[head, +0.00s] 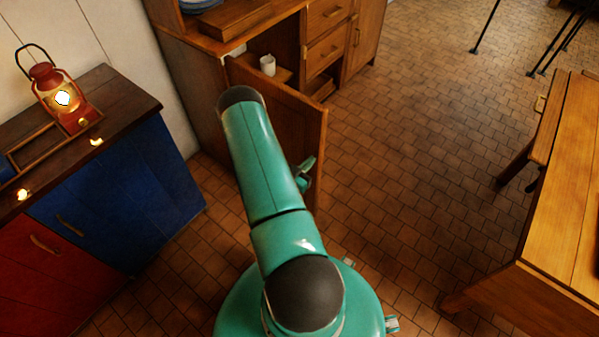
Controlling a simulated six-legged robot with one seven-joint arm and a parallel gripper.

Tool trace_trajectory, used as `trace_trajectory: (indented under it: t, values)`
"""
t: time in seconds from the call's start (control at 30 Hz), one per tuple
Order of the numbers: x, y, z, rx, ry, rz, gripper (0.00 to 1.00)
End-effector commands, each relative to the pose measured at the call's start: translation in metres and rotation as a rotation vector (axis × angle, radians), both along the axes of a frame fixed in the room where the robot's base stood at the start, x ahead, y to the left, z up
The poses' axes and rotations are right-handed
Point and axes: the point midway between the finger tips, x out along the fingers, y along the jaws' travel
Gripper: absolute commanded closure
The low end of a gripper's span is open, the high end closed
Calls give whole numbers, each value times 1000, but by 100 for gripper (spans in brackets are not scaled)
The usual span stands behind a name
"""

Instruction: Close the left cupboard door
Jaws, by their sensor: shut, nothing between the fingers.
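The wooden cupboard's left door (300,112) stands open, swung out into the room over the tiled floor. Behind it the cupboard (187,80) shows its open left compartment, with a white mug (267,65) on a shelf inside. My teal arm crosses in front of the door and hides much of its face. A small part of my gripper (304,172) shows past the arm's right side, close to the door's outer edge. It is shut and holds nothing. I cannot tell whether it touches the door.
A blue and red counter (131,106) with a lit red lantern (56,92) stands at the left. A wooden table (555,255) and bench (548,120) stand at the right. Drawers (326,50) and a shut right door (364,36) are beside the open compartment. Tiled floor (420,130) is clear between.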

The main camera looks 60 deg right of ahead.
Motion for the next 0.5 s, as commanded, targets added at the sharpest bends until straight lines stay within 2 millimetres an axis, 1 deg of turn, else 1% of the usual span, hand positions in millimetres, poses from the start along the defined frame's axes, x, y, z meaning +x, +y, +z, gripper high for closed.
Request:
trace_trajectory:
  t: [0.03,0.1,0.2,0.3,0.5]
  values:
    - [-2,-9,0,-2,-3,-3,100]
    - [-4,-17,0,-1,-2,-2,100]
    - [-4,-25,0,0,-1,-1,100]
    - [-5,-28,0,0,-1,0,100]
    - [-5,-28,0,0,0,0,100]
